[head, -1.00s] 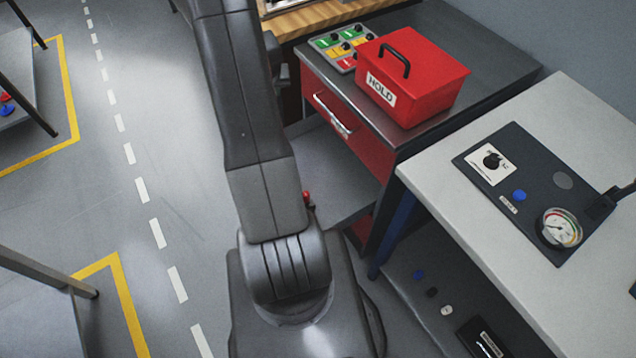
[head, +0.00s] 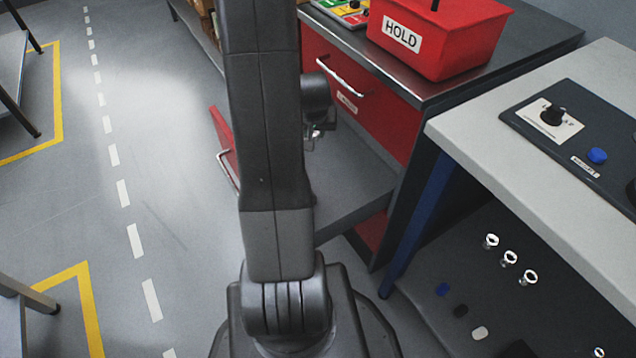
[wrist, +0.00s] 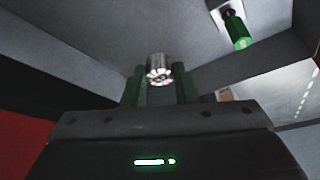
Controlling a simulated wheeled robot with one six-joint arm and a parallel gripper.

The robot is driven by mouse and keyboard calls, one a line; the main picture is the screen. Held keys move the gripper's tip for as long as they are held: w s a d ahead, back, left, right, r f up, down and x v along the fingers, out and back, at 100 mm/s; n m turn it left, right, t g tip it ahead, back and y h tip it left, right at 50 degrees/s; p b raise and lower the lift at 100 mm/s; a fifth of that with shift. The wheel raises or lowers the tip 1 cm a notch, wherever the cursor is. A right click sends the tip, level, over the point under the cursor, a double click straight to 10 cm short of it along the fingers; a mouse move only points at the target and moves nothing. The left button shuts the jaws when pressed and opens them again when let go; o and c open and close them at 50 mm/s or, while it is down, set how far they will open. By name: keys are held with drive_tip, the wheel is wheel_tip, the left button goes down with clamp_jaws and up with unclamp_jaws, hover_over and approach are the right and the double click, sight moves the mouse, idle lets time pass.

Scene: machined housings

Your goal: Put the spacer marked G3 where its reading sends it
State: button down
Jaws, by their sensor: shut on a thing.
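In the wrist view, a shiny metal spacer (wrist: 159,68) sits between the green fingertips of my gripper (wrist: 161,85), which is shut on it. Its G3 mark cannot be read. In the head view my arm hides most of my gripper; part of the wrist end shows beside the cabinet. The red HOLD box (head: 437,40) stands on the cabinet top. The test panel (head: 575,145) with a black knob (head: 552,115) and a blue button (head: 597,156) lies on the grey bench. Its gauge (head: 632,190) is mostly cut off at the right edge.
A red drawer front (head: 224,140) with a handle stands out left of my arm. A closed red drawer (head: 350,85) is above. Several small metal parts (head: 509,257) and coloured plugs (head: 460,310) lie under the bench. A green cylinder (wrist: 237,30) shows in the wrist view.

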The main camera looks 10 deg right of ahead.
sight(318, 168)
drive_tip(key=f+b, duration=0.3)
drive_tip(key=f, duration=0.1)
drive_tip(key=f+b, duration=0.2)
drive_tip(key=f, duration=0.2)
drive_tip(key=s+f+b, duration=0.1)
drive_tip(key=f+b, duration=0.2)
drive_tip(key=f, duration=0.1)
drive_tip(key=shift+d+b, duration=0.35)
drive_tip(key=shift+d, duration=0.05)
drive_tip(key=shift+f, duration=0.2)
drive_tip(key=c, duration=1.6)
unclamp_jaws()
drive_tip(key=o, duration=0.5)
drive_tip(key=shift+c, duration=0.2)
